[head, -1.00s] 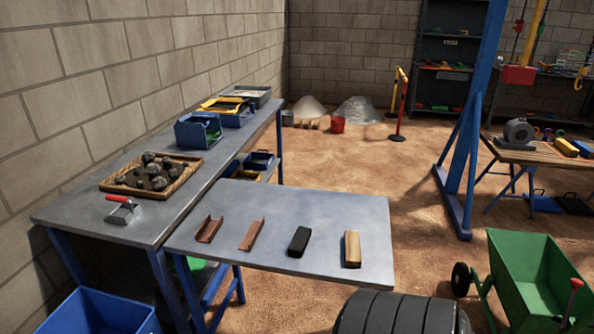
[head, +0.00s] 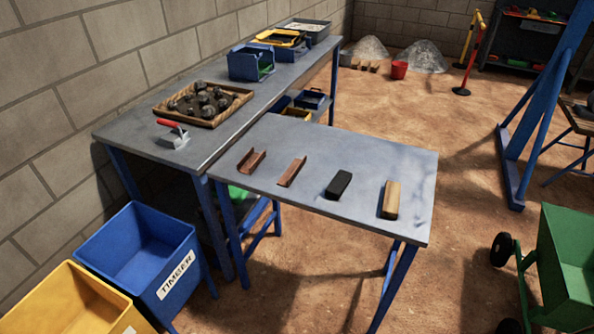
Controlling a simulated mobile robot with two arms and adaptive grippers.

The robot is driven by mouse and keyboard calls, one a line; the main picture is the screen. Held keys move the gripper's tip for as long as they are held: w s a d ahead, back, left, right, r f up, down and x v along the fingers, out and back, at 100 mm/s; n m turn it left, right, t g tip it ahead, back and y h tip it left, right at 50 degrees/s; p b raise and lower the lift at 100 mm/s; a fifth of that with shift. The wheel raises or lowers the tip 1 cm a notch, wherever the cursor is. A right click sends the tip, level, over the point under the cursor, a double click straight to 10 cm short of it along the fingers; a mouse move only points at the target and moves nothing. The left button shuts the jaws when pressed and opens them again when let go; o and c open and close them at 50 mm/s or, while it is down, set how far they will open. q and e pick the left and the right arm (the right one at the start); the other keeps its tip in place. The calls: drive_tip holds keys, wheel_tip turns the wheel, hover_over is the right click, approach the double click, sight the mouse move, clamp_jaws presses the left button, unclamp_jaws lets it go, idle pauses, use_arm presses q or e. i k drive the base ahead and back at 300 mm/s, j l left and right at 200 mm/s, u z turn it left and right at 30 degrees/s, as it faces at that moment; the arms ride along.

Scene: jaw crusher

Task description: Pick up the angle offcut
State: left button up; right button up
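Several offcuts lie in a row on the smaller grey table (head: 310,145). The leftmost is a wider rusty-brown piece with raised sides, like a channel (head: 252,161). Beside it is a narrower rusty-brown piece that looks like the angle offcut (head: 291,172); its exact profile is hard to tell at this size. A black block (head: 338,185) and a light wooden block (head: 390,199) lie to its right. The pieces lie apart from one another. Neither of my grippers is in view.
A long grey bench (head: 225,130) along the wall holds a tray of rocks (head: 203,103), a red-handled trowel-like tool (head: 173,134) and a blue bin (head: 251,64). A blue TIMBER bin (head: 140,255) and yellow bin (head: 70,305) stand front left. A green cart (head: 565,260) stands right.

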sight(292, 169)
drive_tip(key=l+u, duration=0.1)
drive_tip(key=u, duration=1.45)
drive_tip(key=k+l+u, duration=0.15)
drive_tip(key=l+u, duration=0.15)
drive_tip(key=k+l+u, duration=0.15)
drive_tip(key=l+u, duration=0.15)
